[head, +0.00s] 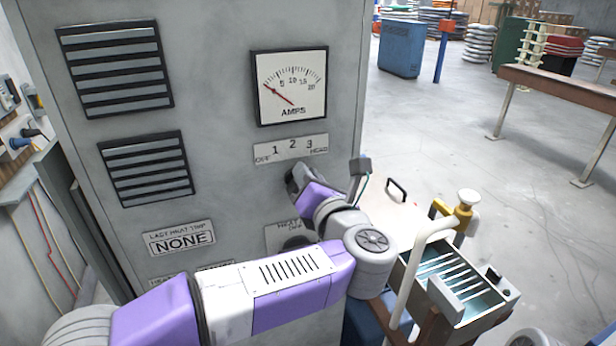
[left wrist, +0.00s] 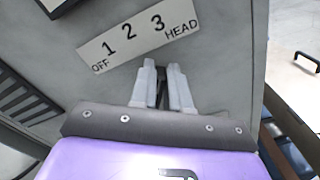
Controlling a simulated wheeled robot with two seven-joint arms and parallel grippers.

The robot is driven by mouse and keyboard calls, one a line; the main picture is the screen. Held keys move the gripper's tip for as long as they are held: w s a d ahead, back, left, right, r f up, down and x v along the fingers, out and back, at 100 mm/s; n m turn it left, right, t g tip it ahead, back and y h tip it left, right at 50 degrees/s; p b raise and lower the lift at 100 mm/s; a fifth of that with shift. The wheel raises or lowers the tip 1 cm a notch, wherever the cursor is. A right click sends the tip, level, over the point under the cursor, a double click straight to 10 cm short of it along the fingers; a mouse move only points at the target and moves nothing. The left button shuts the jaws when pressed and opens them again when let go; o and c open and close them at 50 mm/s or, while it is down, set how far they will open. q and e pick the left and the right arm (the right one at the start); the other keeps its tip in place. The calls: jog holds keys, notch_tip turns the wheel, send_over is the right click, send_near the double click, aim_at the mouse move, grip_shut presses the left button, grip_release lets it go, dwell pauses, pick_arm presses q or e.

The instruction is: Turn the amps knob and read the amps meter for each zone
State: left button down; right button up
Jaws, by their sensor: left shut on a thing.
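The amps meter (head: 290,87) is a white square dial with a black frame on the grey cabinet. Its red needle points to the far left, at the low end of the scale. Below it is the zone label plate (head: 291,149) marked OFF, 1, 2, 3, HEAD; it also shows in the left wrist view (left wrist: 138,38). My left gripper (head: 294,178) is at the cabinet face just under this plate. In the left wrist view its two fingers (left wrist: 162,80) are close together on the amps knob, which they mostly hide. My right gripper is not in view.
A lower knob (head: 296,242) is partly hidden behind my left arm. Vents (head: 115,66) and a NONE label (head: 181,238) are on the cabinet. A machine with a tray (head: 460,285) stands at right. Open floor lies beyond, with a bench (head: 560,85).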

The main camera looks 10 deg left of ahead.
pick_arm(q)
jog(key=shift+a, duration=0.1)
jog(key=c, duration=1.1)
grip_release()
jog(key=shift+w, duration=0.1)
jog(key=b+v, duration=0.1)
jog(key=v, duration=0.6)
jog(key=shift+s+d, duration=0.2)
jog(key=shift+s, duration=0.1)
